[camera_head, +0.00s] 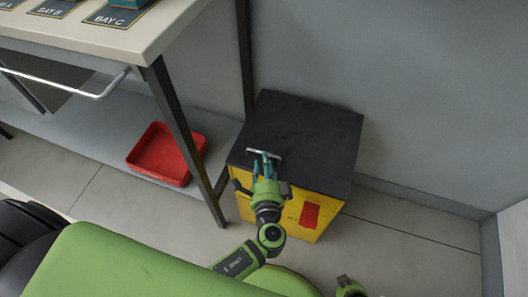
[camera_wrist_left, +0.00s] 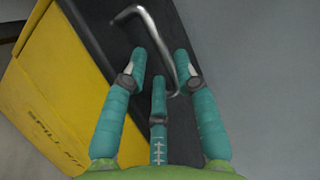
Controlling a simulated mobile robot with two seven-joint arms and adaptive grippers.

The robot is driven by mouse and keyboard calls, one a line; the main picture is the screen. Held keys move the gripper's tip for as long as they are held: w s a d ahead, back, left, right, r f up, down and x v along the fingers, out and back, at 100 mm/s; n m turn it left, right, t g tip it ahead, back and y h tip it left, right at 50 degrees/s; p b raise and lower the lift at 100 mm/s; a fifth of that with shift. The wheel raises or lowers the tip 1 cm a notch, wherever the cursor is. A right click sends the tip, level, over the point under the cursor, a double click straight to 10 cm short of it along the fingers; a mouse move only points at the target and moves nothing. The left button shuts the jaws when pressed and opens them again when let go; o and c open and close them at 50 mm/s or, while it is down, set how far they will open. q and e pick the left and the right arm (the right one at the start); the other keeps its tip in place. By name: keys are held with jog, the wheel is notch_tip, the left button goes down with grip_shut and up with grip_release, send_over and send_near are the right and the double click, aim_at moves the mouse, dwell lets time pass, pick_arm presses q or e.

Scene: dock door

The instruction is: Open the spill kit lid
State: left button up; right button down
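The spill kit is a yellow box (camera_head: 334,207) with a black lid (camera_head: 315,135), standing on the floor against the grey wall. The lid looks shut. A silver bar handle (camera_head: 276,155) lies near the lid's front edge. My left gripper (camera_head: 264,160) is over the front edge at this handle, its teal fingers spread. In the left wrist view the fingers (camera_wrist_left: 160,72) are apart, and the bent handle (camera_wrist_left: 165,45) runs between and beyond the upper fingertips. It is not visibly gripped; contact is unclear.
A workbench (camera_head: 120,38) with bay labels and a metal rail (camera_head: 75,88) stands at the left. Its dark leg (camera_head: 185,140) is close to the box. A red tray (camera_head: 160,165) sits on its lower shelf. Floor (camera_head: 400,255) is clear to the right.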

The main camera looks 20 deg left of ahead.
pick_arm(q)
jog(key=shift+x, duration=2.15)
grip_shut()
jog(key=shift+r, duration=0.15)
